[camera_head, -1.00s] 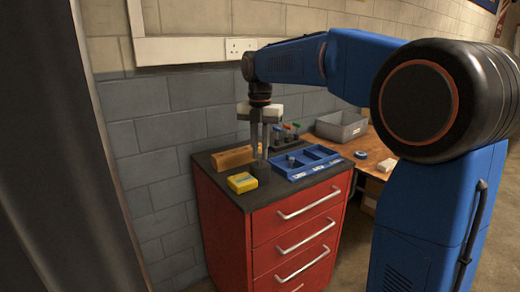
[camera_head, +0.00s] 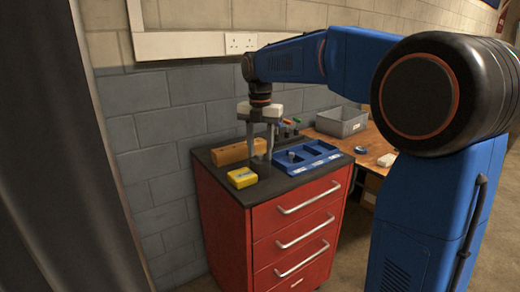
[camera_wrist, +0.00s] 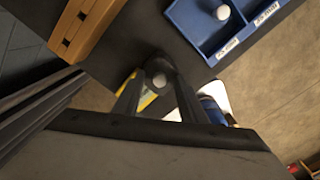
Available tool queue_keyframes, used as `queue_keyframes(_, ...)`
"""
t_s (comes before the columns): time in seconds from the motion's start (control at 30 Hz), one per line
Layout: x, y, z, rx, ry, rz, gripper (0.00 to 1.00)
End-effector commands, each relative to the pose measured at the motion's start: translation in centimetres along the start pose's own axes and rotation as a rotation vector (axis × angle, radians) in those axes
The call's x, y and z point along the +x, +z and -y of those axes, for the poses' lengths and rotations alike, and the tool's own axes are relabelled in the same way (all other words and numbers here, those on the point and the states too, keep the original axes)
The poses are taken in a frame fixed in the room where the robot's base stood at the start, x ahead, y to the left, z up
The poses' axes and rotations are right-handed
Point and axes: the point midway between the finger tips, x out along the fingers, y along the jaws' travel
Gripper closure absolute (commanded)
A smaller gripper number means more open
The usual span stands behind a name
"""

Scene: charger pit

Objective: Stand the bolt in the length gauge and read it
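The dark length gauge (camera_head: 261,167) stands on the cabinet top below my gripper (camera_head: 261,153). In the wrist view, a pale round bolt head (camera_wrist: 158,80) shows at the dark gauge, between my fingers (camera_wrist: 158,88). The bolt's shank is hidden, and I cannot read a length. My fingers point straight down and stand apart on either side of the bolt. The blue tray (camera_wrist: 195,45) has labelled compartments; another pale round head (camera_wrist: 222,12) shows in one of them.
A yellow box (camera_head: 241,178) sits in front of the gauge. A wooden block (camera_head: 230,154) with holes lies behind it. A tool rack stands by the wall. The bench to the right holds a grey bin (camera_head: 341,122) and blue tape (camera_head: 361,150).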

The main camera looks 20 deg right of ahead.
Motion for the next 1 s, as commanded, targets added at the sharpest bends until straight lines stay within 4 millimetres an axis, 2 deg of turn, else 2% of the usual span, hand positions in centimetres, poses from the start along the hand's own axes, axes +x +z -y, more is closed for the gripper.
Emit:
queue_keyframes(0.27,-0.1,0.0,0.0,0.0,0.0,0.0,0.63)
queue_keyframes(0.43,-1.2,0.0,0.0,0.0,0.001,0.001,0.63)
queue_keyframes(0.57,-3.3,0.0,0.0,0.0,0.002,0.002,0.63)
queue_keyframes(1.0,-12.1,0.1,-0.1,0.0,0.001,0.001,0.63)
